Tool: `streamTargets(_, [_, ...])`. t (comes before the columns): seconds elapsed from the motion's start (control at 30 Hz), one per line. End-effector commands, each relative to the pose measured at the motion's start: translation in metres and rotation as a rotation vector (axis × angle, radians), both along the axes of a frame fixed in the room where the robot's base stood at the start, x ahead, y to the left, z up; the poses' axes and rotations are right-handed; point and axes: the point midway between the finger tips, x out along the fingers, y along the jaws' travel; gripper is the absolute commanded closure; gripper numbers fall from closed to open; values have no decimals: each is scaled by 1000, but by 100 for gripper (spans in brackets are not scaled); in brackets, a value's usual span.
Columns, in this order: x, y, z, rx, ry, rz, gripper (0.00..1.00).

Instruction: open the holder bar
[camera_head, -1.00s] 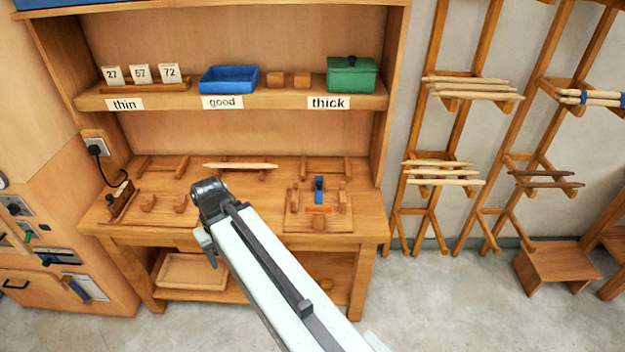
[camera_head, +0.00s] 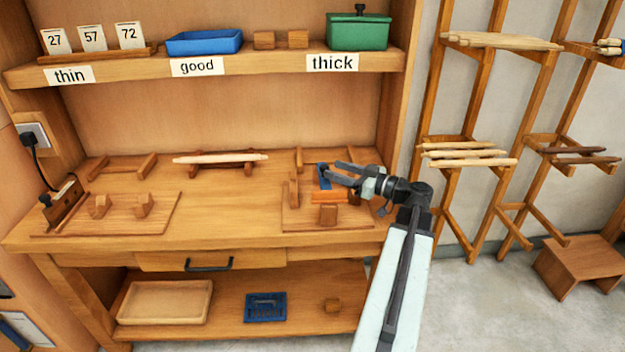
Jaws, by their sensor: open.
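The holder is a wooden board (camera_head: 300,218) with small wooden blocks, on the right part of the bench top. On it are an orange bar (camera_head: 327,197) and a blue upright piece (camera_head: 323,172); I cannot tell which of them is the holder bar. My gripper (camera_head: 334,172) reaches in from the right above the board, its dark fingers pointing left. The fingers are apart and the tips are at or just beside the blue piece. Contact cannot be told. My gripper and arm hide the board's right part.
A pale stick (camera_head: 220,158) lies on a rack at the back of the bench. The left board (camera_head: 110,218) holds small blocks. A shelf (camera_head: 240,70) above carries a blue tray (camera_head: 204,43) and green box (camera_head: 358,32). Stick racks (camera_head: 470,150) stand right.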

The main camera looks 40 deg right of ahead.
Motion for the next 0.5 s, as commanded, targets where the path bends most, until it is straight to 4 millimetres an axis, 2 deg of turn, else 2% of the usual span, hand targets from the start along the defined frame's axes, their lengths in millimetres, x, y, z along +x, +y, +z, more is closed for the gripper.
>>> streamTargets(0.03, [-1,-1,-7,-1,-2,-3,52])
streamTargets(0.27, [5,0,-4,-2,-5,-3,52])
streamTargets(0.5, [48,10,-4,-1,-3,0,52])
